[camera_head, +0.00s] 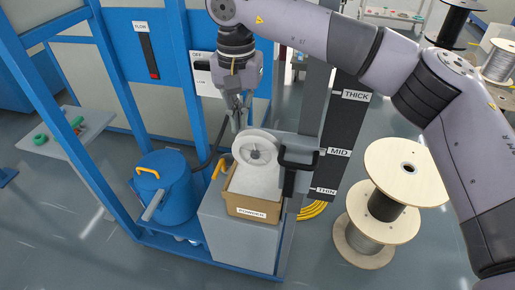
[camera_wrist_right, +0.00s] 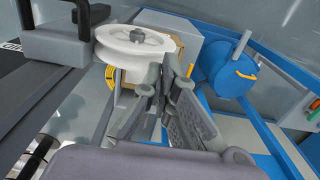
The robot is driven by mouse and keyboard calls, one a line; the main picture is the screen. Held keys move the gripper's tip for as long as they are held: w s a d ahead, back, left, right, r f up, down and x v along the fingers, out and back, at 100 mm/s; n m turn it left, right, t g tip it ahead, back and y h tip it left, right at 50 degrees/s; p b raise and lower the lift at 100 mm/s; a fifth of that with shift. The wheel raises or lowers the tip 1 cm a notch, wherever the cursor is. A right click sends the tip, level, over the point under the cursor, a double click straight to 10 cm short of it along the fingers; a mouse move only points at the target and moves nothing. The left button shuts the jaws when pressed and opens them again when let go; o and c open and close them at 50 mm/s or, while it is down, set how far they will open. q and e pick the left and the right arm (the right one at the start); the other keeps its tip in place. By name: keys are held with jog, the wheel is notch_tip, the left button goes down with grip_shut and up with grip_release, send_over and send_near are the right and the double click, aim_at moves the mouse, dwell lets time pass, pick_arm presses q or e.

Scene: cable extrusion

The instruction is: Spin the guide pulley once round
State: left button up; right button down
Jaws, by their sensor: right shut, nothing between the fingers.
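The white guide pulley (camera_head: 245,141), a flanged disc with a grey hub, sits above the powder box. It also shows in the right wrist view (camera_wrist_right: 112,38), near the top. My right gripper (camera_head: 237,122) points down just behind and to the left of the pulley in the head view, with its fingers shut and empty. In the wrist view, the fingertips (camera_wrist_right: 166,72) are close to the pulley's rim; I cannot tell whether they touch it. My left gripper is in neither view.
A cardboard box marked POWDER (camera_head: 252,208) stands on a grey block (camera_head: 238,237) under the pulley. A black bracket (camera_head: 290,180) is right of the pulley. A blue drum (camera_head: 165,190) stands to the left. A cable spool (camera_head: 400,165) stands on the right.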

jog(key=shift+f, duration=0.15)
jog(key=shift+f+b, duration=0.5)
jog(key=shift+f, duration=0.15)
jog(key=w+a+f+b, duration=0.1)
jog(key=a+f+b, duration=0.1)
jog(key=a+f, duration=0.3)
jog(key=shift+w+f, duration=0.35)
jog(key=shift+f, duration=0.6)
jog(key=shift+r, duration=0.15)
notch_tip(320, 180, up, 8)
jog(key=p, duration=0.5)
jog(key=shift+r, duration=0.1)
